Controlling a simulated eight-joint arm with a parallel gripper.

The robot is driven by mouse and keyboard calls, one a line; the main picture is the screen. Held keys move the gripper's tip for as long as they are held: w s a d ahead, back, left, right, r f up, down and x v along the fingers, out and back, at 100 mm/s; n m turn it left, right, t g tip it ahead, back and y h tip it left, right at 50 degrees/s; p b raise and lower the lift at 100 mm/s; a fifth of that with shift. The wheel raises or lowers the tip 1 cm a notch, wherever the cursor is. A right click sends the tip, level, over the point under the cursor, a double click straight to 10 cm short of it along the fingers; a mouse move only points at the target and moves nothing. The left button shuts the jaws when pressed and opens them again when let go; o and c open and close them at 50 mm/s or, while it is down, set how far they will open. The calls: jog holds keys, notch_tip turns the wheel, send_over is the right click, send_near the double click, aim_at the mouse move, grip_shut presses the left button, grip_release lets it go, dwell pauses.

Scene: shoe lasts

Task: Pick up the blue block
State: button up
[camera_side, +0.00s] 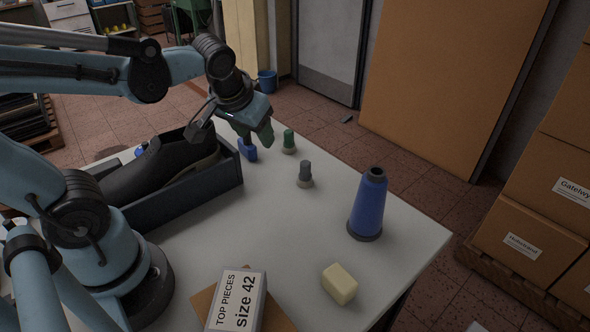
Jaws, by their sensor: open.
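A small blue block (248,152) stands on the white table, just right of the far end of the dark tray. The gripper is open. Part of the block's top is hidden by the fingers, and I cannot tell whether they touch it or straddle it.
A dark tray (197,198) holds a black shoe (158,172). Green (289,141) and grey (305,174) pegs stand right of the block. A blue cone (369,205), cream block (340,284) and labelled box (238,299) stand nearer. The table middle (270,225) is clear.

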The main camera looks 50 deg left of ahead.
jog(key=w+a+n+g+y, duration=0.4)
jog(key=w+a+n+y, duration=0.1)
jog(key=a+n, duration=0.3)
jog(key=n+g+y, duration=0.5)
jog(key=n, duration=0.5)
send_over(242, 141)
jog(key=d, duration=0.3)
jog(key=shift+w+a+f, duration=0.2)
jog(key=shift+w+f, duration=0.25)
jog(key=shift+f, duration=2.35)
notch_tip(242, 141, down, 2)
jog(key=shift+f, duration=0.1)
jog(key=shift+s+a+f, duration=0.35)
jog(key=shift+a+f, duration=0.35)
jog(key=shift+a, duration=0.1)
jog(key=shift+s+a+f, duration=0.15)
jog(key=shift+a+f, duration=0.05)
jog(key=shift+a, duration=0.3)
jog(key=shift+c, duration=0.4)
